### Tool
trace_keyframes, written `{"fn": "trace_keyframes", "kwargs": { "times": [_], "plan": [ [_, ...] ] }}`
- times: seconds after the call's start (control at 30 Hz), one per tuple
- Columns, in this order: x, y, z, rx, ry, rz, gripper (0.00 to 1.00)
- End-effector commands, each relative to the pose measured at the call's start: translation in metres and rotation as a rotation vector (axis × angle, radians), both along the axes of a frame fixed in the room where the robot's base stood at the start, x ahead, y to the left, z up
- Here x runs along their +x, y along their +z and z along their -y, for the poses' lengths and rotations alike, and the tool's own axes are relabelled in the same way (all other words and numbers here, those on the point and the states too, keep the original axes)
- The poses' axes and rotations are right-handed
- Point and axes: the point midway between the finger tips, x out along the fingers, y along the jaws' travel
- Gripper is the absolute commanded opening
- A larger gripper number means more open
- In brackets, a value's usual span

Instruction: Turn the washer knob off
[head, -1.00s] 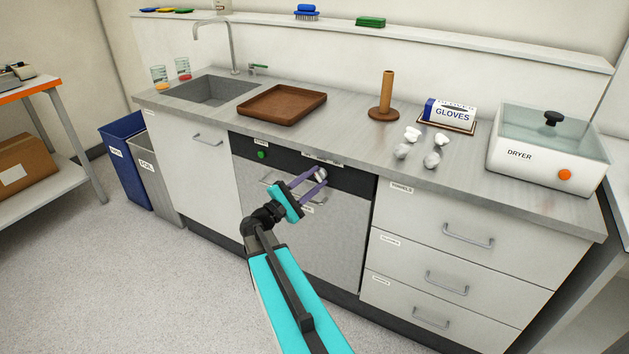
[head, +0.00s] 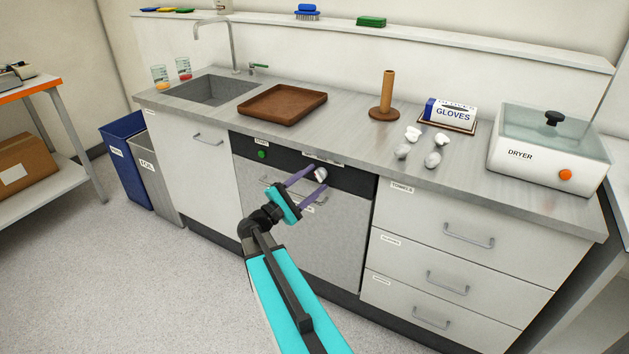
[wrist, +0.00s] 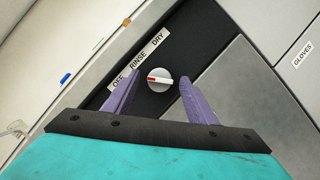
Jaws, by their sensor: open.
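The washer knob (wrist: 159,80) is a round silver dial with a white bar and a red mark on the bar's left end. It sits on the washer's black panel, below a label strip (wrist: 138,58) reading OFF, RINSE, DRY. The red mark points left in the wrist view, toward the OFF end. My gripper (wrist: 159,76) is open, with a purple finger on each side of the knob and a visible gap to each. In the head view, my gripper (head: 319,177) is in front of the knob (head: 321,174). The washer front (head: 335,240) is grey and shut.
A green button (head: 262,155) is on the panel's left. A handle bar crosses the washer front below the panel, partly behind my gripper. The counter above holds a brown tray (head: 282,104), a wooden post stand (head: 386,100), crumpled white pieces (head: 433,160) and a dryer (head: 548,150).

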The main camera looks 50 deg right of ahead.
Motion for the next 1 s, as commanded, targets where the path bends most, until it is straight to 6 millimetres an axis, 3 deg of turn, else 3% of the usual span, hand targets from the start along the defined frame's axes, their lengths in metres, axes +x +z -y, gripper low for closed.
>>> {"fn": "trace_keyframes", "kwargs": {
  "times": [0.7, 1.0],
  "plan": [
    [0.008, -0.022, -0.092, 0.001, 0.003, -0.002, 0.52],
    [0.010, -0.028, -0.120, 0.000, 0.000, -0.001, 0.52]
  ]
}}
